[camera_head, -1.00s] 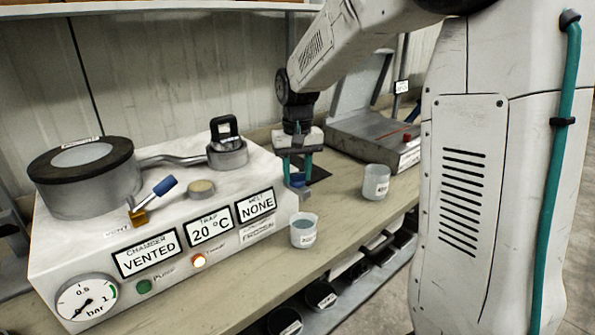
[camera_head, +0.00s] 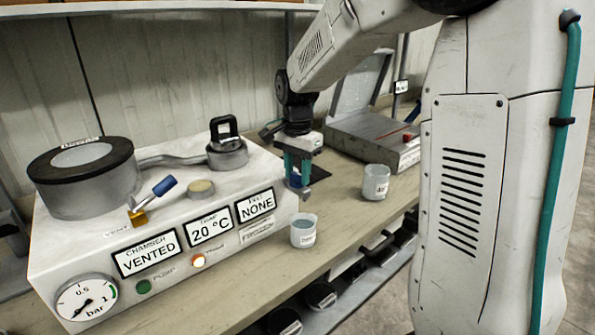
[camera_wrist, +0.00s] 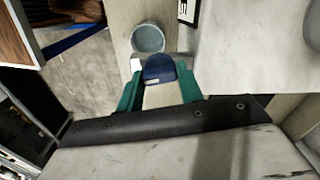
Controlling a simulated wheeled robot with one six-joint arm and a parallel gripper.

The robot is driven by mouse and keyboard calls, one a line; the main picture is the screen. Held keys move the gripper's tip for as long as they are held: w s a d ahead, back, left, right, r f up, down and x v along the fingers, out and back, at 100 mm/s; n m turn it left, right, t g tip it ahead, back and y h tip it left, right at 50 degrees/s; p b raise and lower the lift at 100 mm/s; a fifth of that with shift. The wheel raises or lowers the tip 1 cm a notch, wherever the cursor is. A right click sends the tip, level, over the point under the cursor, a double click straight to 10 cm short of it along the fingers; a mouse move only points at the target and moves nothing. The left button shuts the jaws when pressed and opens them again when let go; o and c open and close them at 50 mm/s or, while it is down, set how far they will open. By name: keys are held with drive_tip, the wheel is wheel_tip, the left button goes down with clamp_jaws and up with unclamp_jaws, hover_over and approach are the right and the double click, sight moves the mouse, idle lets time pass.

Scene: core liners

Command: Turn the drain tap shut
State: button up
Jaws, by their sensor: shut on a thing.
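The drain tap, with a blue handle (camera_head: 294,181), sits at the right end of the white machine (camera_head: 262,240). My gripper (camera_head: 298,176) points down at it with its green fingers. In the wrist view, the blue handle (camera_wrist: 159,70) is between the two green fingertips (camera_wrist: 160,82), and the fingers are shut on it. The tap's body and spout are mostly hidden by the fingers. A beaker (camera_head: 303,231) with pale contents stands on the bench just in front of the tap; it also shows in the wrist view (camera_wrist: 148,38).
A second beaker (camera_head: 376,183) stands to the right of my gripper. A grey unit with a raised lid (camera_head: 372,138) is behind it. On the machine are a lidded chamber (camera_head: 85,180), a vent valve with a blue lever (camera_head: 150,202) and a black-handled trap (camera_head: 227,150).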

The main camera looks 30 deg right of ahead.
sight(297, 173)
drive_tip(key=shift+m, duration=1.2)
drive_tip(key=o, duration=1)
wheel_tip(297, 173, up, 8)
drive_tip(key=shift+f, duration=0.1)
